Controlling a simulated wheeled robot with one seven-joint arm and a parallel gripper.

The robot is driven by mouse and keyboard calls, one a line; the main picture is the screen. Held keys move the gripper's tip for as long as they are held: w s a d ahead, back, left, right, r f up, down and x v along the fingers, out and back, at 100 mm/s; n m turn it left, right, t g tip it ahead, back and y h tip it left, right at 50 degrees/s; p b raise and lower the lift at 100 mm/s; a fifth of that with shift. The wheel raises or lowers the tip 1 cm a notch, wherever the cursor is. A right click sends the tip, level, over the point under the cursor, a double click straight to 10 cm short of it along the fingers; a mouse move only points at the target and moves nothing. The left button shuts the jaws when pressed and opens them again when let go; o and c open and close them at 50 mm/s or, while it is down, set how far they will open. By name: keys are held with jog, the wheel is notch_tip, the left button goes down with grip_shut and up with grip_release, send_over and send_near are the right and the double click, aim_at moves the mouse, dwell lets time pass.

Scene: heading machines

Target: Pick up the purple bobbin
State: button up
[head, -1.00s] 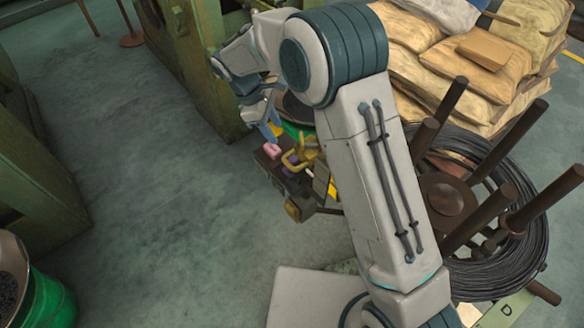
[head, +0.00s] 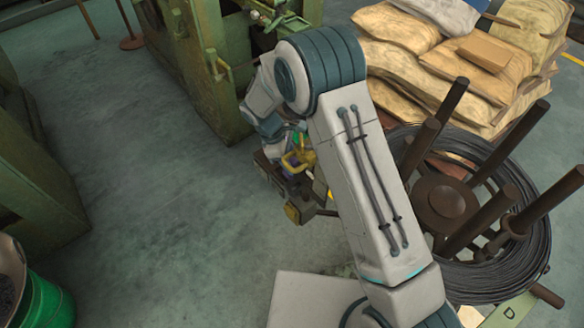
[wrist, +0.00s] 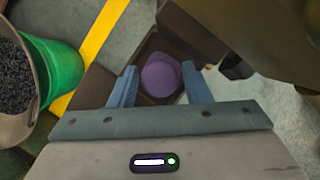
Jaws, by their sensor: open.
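The purple bobbin (wrist: 160,77) sits in a dark brown open box (wrist: 152,48) in the wrist view. It lies between the two blue fingers of my gripper (wrist: 158,73), which is open with a finger on either side. Whether a finger touches the bobbin I cannot tell. In the head view the fingers are mostly hidden behind my own wrist, above the cluttered brown box (head: 272,168).
A green bin of dark bits (wrist: 62,75) stands left in the wrist view. A large dark olive shape (wrist: 265,32) fills the upper right, close to my right finger. A yellow-handled thing (head: 300,160) is beside the box. A wire coil stand (head: 440,200) is right of my arm.

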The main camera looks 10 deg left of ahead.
jog(key=shift+d+f, duration=0.1)
jog(key=shift+f, duration=0.1)
jog(key=c, duration=0.8)
jog(key=shift+r, duration=0.15)
